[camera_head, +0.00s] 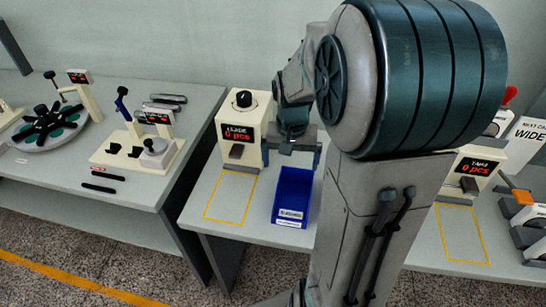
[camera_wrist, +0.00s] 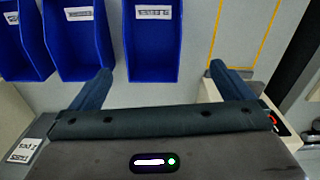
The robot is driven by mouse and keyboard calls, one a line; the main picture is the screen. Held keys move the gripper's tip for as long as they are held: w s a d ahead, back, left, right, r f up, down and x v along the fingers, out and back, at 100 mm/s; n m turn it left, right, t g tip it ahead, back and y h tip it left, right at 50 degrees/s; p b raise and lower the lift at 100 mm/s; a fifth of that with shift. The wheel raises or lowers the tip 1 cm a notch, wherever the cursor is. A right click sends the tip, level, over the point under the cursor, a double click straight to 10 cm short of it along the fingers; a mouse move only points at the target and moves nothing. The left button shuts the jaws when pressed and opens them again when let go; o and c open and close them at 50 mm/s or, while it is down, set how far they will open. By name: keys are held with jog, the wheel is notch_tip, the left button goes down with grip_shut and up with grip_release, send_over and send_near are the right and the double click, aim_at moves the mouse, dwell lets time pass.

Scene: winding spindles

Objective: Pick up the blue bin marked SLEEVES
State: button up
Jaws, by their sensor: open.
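A blue open bin (camera_head: 293,196) with a small white front label stands on the bench in the head view. My gripper (camera_head: 293,150) is at its back end, above the bench. In the wrist view the gripper (camera_wrist: 160,72) is open and empty. A blue bin (camera_wrist: 152,55) lies between the lines of its two fingers, its near end level with the fingertips. Two more blue bins, a middle one (camera_wrist: 85,50) and an outer one (camera_wrist: 20,50), stand to the left there. My arm hides them in the head view. The labels are too small to read surely.
A cream machine (camera_head: 243,128) with a red "0 pcs" display stands left of the bin, behind a yellow outlined area (camera_head: 229,197). Another such machine (camera_head: 474,172) stands at the right. A separate left bench (camera_head: 130,195) holds a turntable and a small press.

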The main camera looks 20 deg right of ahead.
aim_at(294, 199)
jog(key=shift+m, duration=0.5)
jog(key=d+f, duration=0.1)
jog(key=f, duration=0.4)
jog(key=w+f, duration=0.1)
jog(key=f, duration=0.4)
jog(key=d+f, duration=0.1)
jog(key=f, duration=0.4)
jog(key=shift+w+d+f+p, duration=0.1)
jog(key=shift+w+d+p, duration=0.1)
jog(key=shift+d+p, duration=0.15)
jog(key=c, duration=0.7)
